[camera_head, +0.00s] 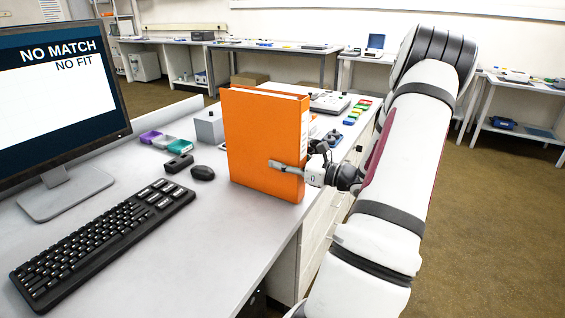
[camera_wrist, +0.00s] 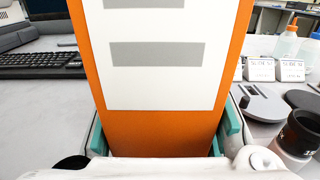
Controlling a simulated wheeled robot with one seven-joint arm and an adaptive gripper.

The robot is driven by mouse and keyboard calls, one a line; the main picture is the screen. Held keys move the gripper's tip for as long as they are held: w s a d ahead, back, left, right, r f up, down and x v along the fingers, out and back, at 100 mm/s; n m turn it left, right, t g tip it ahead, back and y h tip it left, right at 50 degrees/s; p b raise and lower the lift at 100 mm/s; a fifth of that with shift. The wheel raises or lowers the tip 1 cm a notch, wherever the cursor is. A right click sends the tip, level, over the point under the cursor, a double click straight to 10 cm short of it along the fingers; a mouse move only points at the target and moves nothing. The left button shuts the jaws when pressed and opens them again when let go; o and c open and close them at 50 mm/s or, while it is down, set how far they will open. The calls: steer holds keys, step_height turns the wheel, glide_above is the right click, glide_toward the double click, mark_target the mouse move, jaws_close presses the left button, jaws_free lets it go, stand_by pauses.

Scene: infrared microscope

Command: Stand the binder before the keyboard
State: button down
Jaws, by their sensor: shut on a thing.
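The orange binder (camera_head: 262,140) stands upright at the front edge side of the desk in the head view. In the wrist view its spine (camera_wrist: 160,130) with a white label fills the middle. My gripper (camera_head: 290,168) is shut on the binder low on its spine end; its teal fingertips (camera_wrist: 162,140) show on both sides of the spine in the wrist view. The black keyboard (camera_head: 100,243) lies to the left of the binder, in front of the monitor; part of it also shows in the wrist view (camera_wrist: 40,64). Whether the binder's base touches the desk is unclear.
The monitor (camera_head: 60,95) stands at the left. Purple, grey and teal pieces (camera_head: 165,141) and a grey box (camera_head: 209,127) are behind.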

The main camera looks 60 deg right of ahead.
steer(key=c, duration=0.9)
jaws_free()
steer(key=shift+c, duration=0.2)
steer(key=shift+s+r, duration=0.1)
steer(key=shift+s, duration=0.1)
steer(key=s, duration=0.4)
steer(key=s+p, duration=0.1)
steer(key=s, duration=0.2)
steer(key=s+d, duration=0.1)
steer(key=s, duration=0.3)
steer(key=shift+s, duration=0.3)
steer(key=shift+s, duration=0.1)
